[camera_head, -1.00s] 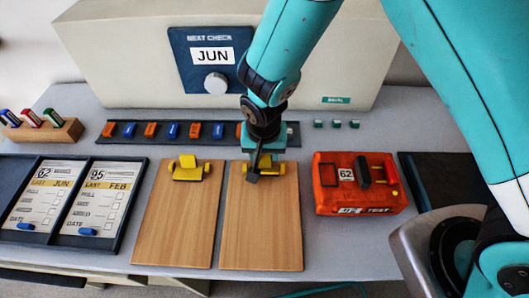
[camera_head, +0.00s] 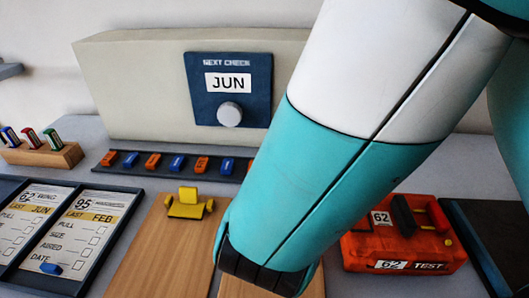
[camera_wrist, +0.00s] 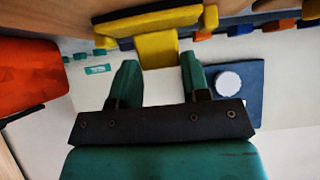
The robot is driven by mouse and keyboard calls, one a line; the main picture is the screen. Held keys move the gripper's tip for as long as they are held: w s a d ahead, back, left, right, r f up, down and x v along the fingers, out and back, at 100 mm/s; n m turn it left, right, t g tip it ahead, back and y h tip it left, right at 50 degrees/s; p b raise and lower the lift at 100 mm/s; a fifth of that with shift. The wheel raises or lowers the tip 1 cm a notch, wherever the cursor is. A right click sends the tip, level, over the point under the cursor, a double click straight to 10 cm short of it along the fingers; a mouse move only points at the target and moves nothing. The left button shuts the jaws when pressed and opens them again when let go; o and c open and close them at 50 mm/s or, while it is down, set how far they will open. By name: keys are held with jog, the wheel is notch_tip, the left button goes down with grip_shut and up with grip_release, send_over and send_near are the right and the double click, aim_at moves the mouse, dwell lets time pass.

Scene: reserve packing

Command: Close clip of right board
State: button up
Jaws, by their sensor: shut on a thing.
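The right board (camera_head: 255,291) is a wooden board mostly hidden by my arm in the head view, with its clip out of sight there. In the wrist view, the yellow clip (camera_wrist: 156,45) of this board sits at the board's edge, with a dark strip along it. My gripper (camera_wrist: 160,72) has its two green fingers on either side of the clip's yellow tab and is shut on it. Whether the clip's jaw is open or closed is unclear. The left board (camera_head: 165,255) carries its own yellow clip (camera_head: 189,204) at its far end.
A red-orange test box (camera_head: 405,245) stands to the right of the right board, and two dark card frames (camera_head: 95,265) lie at left. Behind the boards runs a dark rail (camera_head: 135,166) of coloured pieces. A cabinet with a white knob (camera_head: 230,114) stands at the back.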

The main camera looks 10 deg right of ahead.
jog(key=shift+s, duration=0.1)
dwell(0.3)
jog(key=o, duration=0.9)
